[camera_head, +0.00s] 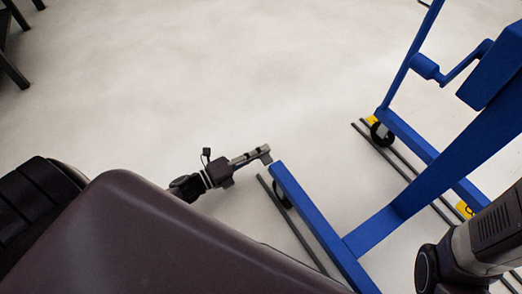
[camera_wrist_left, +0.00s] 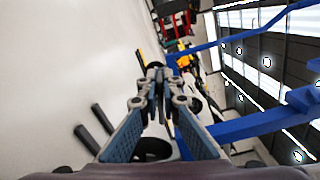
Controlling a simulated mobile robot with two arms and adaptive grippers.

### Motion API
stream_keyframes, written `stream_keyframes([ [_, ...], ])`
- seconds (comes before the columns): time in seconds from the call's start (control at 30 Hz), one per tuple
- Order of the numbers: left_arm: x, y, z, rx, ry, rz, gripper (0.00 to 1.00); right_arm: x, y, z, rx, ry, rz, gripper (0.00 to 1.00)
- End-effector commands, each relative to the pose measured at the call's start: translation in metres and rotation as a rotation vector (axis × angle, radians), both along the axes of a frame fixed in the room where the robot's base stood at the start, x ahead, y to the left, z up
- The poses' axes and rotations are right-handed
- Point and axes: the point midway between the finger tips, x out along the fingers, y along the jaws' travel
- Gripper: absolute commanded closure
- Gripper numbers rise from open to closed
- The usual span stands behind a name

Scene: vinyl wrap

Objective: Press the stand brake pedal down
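The blue stand (camera_head: 372,232) stands on casters at the right of the head view. Yellow parts that look like brake pedals show by its far caster (camera_head: 372,120) and near its lower right leg (camera_head: 463,209). A dark caster (camera_head: 284,194) sits under the near leg; no pedal can be made out on it. My left gripper (camera_head: 264,154) is low, just beside the end of this near leg; contact cannot be told. In the left wrist view its fingers (camera_wrist_left: 156,76) come together at the tips, with nothing seen between them. My right gripper is out of view.
Dark rails (camera_head: 290,225) lie along the floor by the stand's legs. The pale floor (camera_head: 190,80) is clear left of the stand. Dark furniture legs (camera_head: 12,68) stand at the far left. My right arm is at the lower right.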

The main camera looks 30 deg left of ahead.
Motion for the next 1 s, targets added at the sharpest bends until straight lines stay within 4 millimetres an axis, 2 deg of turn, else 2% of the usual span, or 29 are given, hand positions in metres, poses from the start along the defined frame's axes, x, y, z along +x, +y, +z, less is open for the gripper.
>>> stream_keyframes([
  [0.37, 0.001, 0.001, -0.004, -0.062, 0.038, 0.000, 1.00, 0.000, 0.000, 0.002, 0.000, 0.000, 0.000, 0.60],
  [1.0, 0.000, 0.002, -0.025, -0.403, 0.239, 0.001, 1.00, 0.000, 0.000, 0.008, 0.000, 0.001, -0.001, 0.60],
])
